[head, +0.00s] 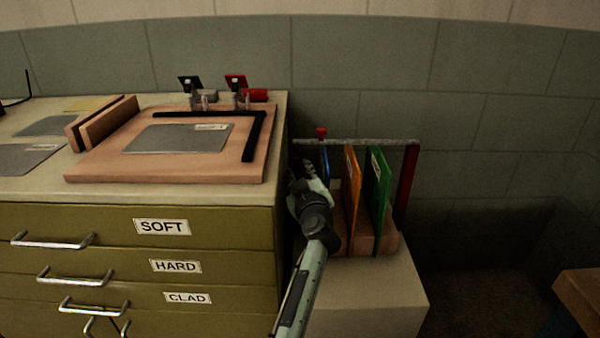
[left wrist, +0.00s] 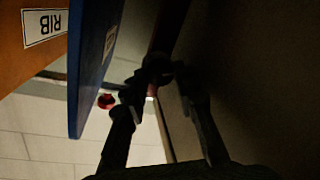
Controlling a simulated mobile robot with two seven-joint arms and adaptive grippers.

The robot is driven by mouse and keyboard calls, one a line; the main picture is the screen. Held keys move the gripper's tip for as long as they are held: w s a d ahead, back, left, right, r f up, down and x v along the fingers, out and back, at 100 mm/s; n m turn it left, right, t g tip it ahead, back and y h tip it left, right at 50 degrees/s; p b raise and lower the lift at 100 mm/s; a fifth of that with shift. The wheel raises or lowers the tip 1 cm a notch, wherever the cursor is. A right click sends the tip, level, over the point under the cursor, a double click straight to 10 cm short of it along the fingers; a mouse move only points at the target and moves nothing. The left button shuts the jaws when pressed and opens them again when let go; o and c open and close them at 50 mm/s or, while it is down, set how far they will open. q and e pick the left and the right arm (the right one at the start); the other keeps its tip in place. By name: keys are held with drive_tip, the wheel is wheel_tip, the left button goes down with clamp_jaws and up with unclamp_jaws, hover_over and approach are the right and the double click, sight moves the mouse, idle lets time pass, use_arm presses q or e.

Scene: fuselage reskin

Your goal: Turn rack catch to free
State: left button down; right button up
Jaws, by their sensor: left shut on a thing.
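The rack (head: 365,142) stands on a pale block, with a grey top bar and a dark red end post at the right. A small red knob (head: 321,132) sits on the bar near its left end; it also shows in the left wrist view (left wrist: 106,101). My left gripper (head: 308,168) is at the rack's left end, beside the blue panel (left wrist: 95,60). In the left wrist view its fingers close on a small dark round piece (left wrist: 158,66) by the left post, seemingly the rack catch. The piece is dark and partly hidden, so its turn cannot be told.
An orange panel (head: 351,190) and a green panel (head: 378,200) stand upright in the rack. The drawer cabinet (head: 140,250) stands close to the left of my arm, with a wooden board (head: 90,170) on top. A wall is behind.

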use_arm(q)
drive_tip(key=shift+r+n, duration=0.1)
drive_tip(key=shift+n, duration=1)
drive_tip(key=shift+h, duration=0.3)
drive_tip(key=c, duration=1.5)
unclamp_jaws()
drive_tip(key=shift+w, duration=0.1)
drive_tip(key=shift+o, duration=0.2)
